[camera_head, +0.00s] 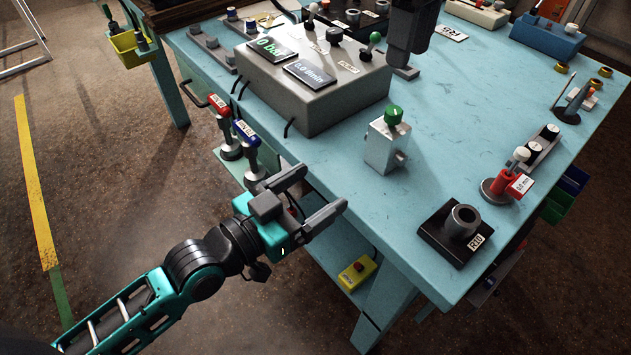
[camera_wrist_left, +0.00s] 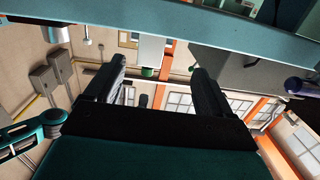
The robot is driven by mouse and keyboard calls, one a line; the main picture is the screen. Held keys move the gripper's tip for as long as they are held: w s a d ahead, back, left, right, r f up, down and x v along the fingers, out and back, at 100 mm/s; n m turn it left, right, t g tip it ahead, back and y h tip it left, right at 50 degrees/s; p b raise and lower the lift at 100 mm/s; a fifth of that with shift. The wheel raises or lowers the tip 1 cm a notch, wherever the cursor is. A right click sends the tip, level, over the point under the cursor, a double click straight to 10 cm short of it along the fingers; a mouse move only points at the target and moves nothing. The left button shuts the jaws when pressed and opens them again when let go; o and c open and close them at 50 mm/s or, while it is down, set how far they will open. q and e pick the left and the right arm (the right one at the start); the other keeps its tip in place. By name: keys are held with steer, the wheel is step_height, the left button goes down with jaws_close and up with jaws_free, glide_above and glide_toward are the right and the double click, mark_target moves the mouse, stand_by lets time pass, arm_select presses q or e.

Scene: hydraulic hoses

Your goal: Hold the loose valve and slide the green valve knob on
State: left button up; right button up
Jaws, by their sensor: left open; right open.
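The loose valve (camera_head: 387,147) is a pale grey block standing upright on the blue table. The green knob (camera_head: 393,115) is at its top; I cannot tell how firmly it sits. My left gripper (camera_head: 318,190) is open and empty, off the table's front edge, to the left of the valve and apart from it. In the left wrist view the pale valve (camera_wrist_left: 151,49) and green knob (camera_wrist_left: 148,72) appear upside down beyond the open fingers (camera_wrist_left: 157,85). My right gripper (camera_head: 405,70) hangs at the top, behind the valve, open, its fingers partly hidden.
A grey console (camera_head: 315,95) with displays stands left of the valve. A black block with a socket (camera_head: 457,232) is at the front right, near a red gauge stand (camera_head: 502,186). Red and blue handled tools (camera_head: 232,130) hang at the left edge. Table around the valve is clear.

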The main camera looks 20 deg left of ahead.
mark_target(377, 147)
arm_select(q)
steer(key=shift+m+h, duration=0.3)
steer(key=shift+h, duration=0.1)
steer(key=x, duration=0.4)
steer(key=r+x, duration=0.1)
steer(key=x, duration=0.3)
steer(key=r+x, duration=0.1)
steer(key=x, duration=0.4)
steer(key=shift+s+d, duration=0.1)
steer(key=shift+d, duration=0.2)
